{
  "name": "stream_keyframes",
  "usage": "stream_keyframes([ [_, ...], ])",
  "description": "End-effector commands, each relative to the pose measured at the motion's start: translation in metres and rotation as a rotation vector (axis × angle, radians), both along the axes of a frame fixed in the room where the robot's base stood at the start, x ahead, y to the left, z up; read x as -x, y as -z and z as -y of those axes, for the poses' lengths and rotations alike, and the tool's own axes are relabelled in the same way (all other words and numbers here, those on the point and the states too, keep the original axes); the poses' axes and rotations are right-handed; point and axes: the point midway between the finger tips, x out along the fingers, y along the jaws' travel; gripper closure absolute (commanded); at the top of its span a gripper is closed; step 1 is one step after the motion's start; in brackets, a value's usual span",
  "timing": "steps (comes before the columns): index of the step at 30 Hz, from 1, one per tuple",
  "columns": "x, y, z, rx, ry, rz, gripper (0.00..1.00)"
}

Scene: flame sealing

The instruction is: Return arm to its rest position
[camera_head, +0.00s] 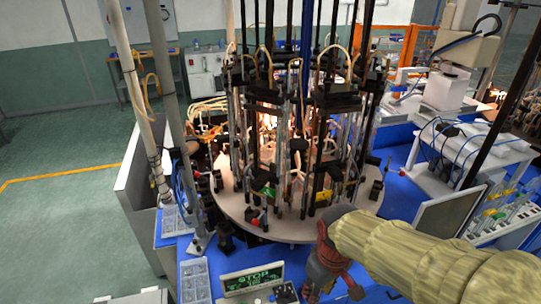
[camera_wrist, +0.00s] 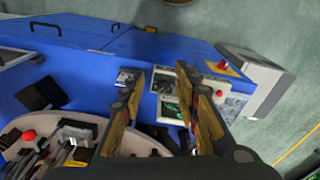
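My arm (camera_head: 430,255) wears a beige sleeve and reaches in from the lower right of the head view. My gripper (camera_head: 322,280) hangs at its end, in front of the round machine plate. In the wrist view my gripper (camera_wrist: 160,75) has its two fingers apart, with nothing seen between them but the blue bench and panels below. The sealing machine (camera_head: 295,130) stands on its round plate (camera_head: 280,228), with rods, clamps and a glow inside. In the head view the fingertips are small and partly hard to make out.
A display reading STOP (camera_head: 252,277) sits at the bench front. A monitor (camera_head: 448,215) and a rack of tubes (camera_head: 505,215) stand at right. A red button (camera_wrist: 222,65) shows in the wrist view. Green floor (camera_head: 70,190) at left is open.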

Motion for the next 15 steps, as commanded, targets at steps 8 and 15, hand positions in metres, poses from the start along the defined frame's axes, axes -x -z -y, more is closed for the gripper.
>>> stream_keyframes([
  [8, 0.061, -0.07, 0.045, -0.087, 0.444, 0.219, 0.69],
  [15, 0.077, -0.111, 0.064, -0.125, 0.498, 0.385, 0.69],
])
